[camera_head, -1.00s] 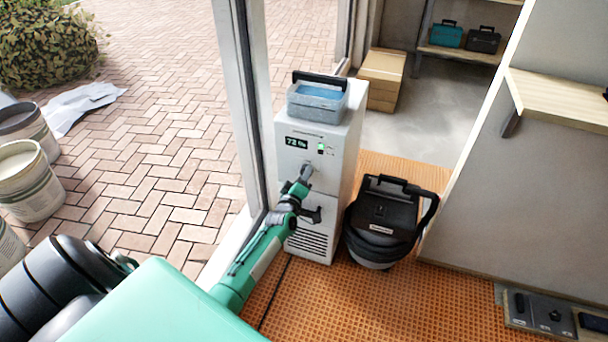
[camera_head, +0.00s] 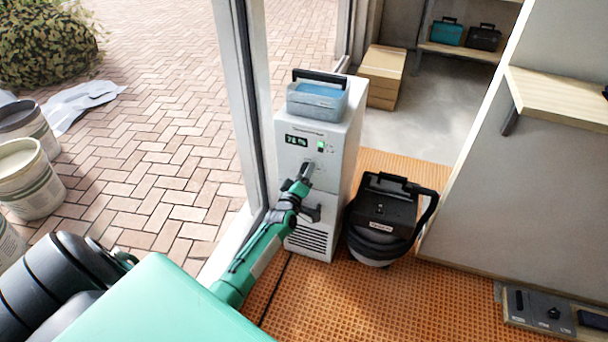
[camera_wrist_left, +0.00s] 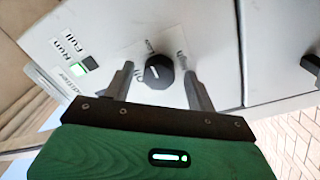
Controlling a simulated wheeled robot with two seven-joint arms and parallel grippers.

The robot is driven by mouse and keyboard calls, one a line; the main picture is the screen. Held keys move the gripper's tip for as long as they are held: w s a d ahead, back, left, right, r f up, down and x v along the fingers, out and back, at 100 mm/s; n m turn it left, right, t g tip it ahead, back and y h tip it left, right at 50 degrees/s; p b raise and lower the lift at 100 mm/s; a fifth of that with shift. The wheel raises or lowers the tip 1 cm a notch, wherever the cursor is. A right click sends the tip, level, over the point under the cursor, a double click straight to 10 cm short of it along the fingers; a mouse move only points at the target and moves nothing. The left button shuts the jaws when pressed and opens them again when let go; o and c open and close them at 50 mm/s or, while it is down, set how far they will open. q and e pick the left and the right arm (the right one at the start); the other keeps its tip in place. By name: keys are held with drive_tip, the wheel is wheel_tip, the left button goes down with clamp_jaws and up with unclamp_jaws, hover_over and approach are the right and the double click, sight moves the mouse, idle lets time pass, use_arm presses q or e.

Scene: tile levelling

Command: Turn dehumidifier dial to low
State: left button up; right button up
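In the head view the gripper hides the dial. My right gripper is not in view.
A black vacuum (camera_head: 385,215) stands close to the dehumidifier's right. The white door frame (camera_head: 250,110) is just left of my arm. Paint buckets (camera_head: 30,185) stand at far left. Orange matting (camera_head: 330,305) in front is mostly clear.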

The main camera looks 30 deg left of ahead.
use_arm(q)
drive_tip(key=shift+s, duration=0.1)
drive_tip(key=r+p+v, duration=0.1)
drive_tip(key=p+v, duration=0.1)
drive_tip(key=v, duration=1.1)
drive_tip(key=shift+s+d+f, duration=0.15)
drive_tip(key=shift+s+f, duration=0.15)
drive_tip(key=shift+f, duration=0.1)
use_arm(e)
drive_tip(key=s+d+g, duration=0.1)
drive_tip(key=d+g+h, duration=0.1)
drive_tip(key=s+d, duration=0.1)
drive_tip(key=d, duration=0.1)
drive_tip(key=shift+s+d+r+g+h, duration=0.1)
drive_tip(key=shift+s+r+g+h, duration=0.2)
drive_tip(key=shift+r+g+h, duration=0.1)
